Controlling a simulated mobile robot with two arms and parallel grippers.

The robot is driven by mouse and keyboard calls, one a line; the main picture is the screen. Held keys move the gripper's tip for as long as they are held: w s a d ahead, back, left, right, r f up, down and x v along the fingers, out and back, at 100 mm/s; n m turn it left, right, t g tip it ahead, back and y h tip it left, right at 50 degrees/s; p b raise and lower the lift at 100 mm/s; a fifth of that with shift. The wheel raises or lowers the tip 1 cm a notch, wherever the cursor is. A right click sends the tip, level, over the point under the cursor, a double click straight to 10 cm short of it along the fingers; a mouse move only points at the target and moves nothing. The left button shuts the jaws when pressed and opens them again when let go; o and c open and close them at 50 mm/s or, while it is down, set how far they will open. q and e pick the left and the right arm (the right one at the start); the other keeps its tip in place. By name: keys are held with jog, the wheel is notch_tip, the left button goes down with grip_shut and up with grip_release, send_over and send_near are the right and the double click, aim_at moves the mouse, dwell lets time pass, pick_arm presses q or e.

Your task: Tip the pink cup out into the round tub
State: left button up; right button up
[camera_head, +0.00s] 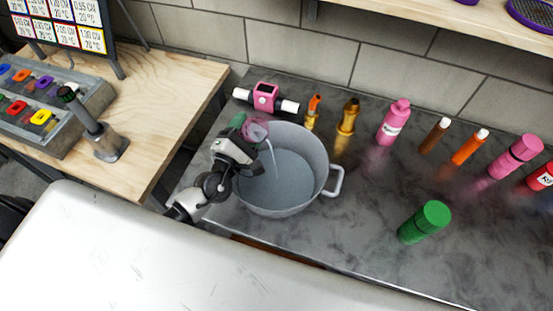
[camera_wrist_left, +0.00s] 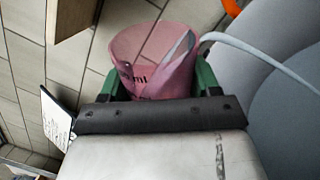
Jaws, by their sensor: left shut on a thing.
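The translucent pink cup (camera_head: 256,131) is tilted over the left rim of the round grey tub (camera_head: 312,152). A thin pale stream (camera_head: 272,158) runs from the cup's lip down into the tub, where grey-blue liquid (camera_head: 285,182) covers the bottom. My left gripper (camera_head: 240,131) is shut on the cup. In the left wrist view its green fingers clasp the cup (camera_wrist_left: 150,68) from both sides, and the stream (camera_wrist_left: 262,56) leaves at the right towards the tub (camera_wrist_left: 285,22). My right gripper is not in view.
A pink-and-white device (camera_head: 266,97) lies behind the tub. A wooden table (camera_head: 170,90) is at the left.

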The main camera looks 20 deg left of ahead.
aim_at(259, 138)
pick_arm(q)
jog(key=shift+d+r+m+h+p, duration=0.1)
jog(key=shift+r+m+h+p, duration=0.3)
jog(key=shift+m, duration=0.5)
jog(key=shift+r+m+h+p, duration=0.2)
jog(key=shift+r+m+p, duration=0.25)
jog(key=shift+m, duration=0.45)
dwell(1.1)
jog(key=shift+s+d+f+m, duration=0.15)
jog(key=shift+d+f+m, duration=0.1)
jog(key=shift+d+m, duration=0.25)
jog(key=shift+s+d+f+m, duration=0.1)
jog(key=shift+d+f+m, duration=0.1)
jog(key=shift+d+m, duration=0.25)
dwell(0.6)
jog(key=shift+d+r+m+h, duration=0.1)
jog(key=shift+r+m+h, duration=0.15)
jog(key=shift+m, duration=0.3)
jog(key=shift+r+m+h, duration=0.1)
jog(key=shift+m+h, duration=0.15)
jog(key=shift+m, duration=0.25)
dwell(0.4)
jog(key=shift+s+d+f+m, duration=0.1)
jog(key=shift+d+f+m, duration=0.1)
jog(key=shift+m, duration=0.35)
jog(key=shift+d+f+m, duration=0.1)
jog(key=shift+f+m, duration=0.1)
jog(key=shift+m, duration=0.35)
dwell(0.3)
